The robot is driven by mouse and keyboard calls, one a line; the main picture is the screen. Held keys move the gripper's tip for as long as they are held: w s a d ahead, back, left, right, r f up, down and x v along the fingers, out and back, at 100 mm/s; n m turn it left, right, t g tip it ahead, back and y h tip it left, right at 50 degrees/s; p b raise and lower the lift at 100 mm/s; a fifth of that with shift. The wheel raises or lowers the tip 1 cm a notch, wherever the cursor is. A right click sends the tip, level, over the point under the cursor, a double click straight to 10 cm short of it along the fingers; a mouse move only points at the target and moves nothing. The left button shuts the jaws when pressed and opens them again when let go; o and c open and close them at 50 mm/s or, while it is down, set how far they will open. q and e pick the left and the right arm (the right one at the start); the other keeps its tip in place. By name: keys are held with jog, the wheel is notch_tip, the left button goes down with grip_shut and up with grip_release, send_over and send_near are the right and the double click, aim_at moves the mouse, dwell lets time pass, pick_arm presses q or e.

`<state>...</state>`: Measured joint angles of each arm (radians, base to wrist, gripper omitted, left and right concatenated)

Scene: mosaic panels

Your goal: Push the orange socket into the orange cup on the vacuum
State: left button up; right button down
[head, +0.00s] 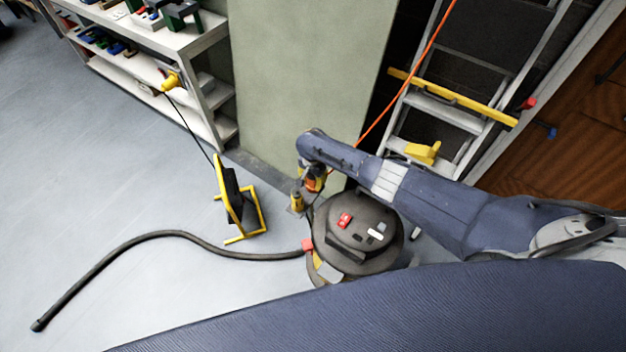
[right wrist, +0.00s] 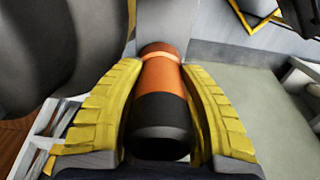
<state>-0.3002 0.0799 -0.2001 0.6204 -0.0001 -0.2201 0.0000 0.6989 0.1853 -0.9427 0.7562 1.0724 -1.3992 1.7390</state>
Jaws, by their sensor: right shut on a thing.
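My right gripper (head: 305,191) is beside the upper left side of the dark vacuum (head: 343,262). In the right wrist view its yellow fingers (right wrist: 160,72) are shut on an orange cylinder with a black near end, which looks like the orange socket (right wrist: 163,75). The socket lies lengthwise between the fingers, its orange part farther from the camera. An orange-red fitting, perhaps the orange cup (head: 307,245), is on the vacuum's left side, where the hose meets it. The socket's far end and any contact there are unclear. My left gripper is not in view.
The dark hose (head: 170,235) runs left across the floor. A yellow-framed stand (head: 245,215) is left of the vacuum. A ladder (head: 440,108) leans behind at the right, with an orange cord (head: 410,73). White shelves (head: 190,40) stand at upper left. The left floor is mostly clear.

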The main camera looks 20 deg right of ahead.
jog(key=c, duration=0.8)
grip_release()
jog(key=shift+r, duration=0.15)
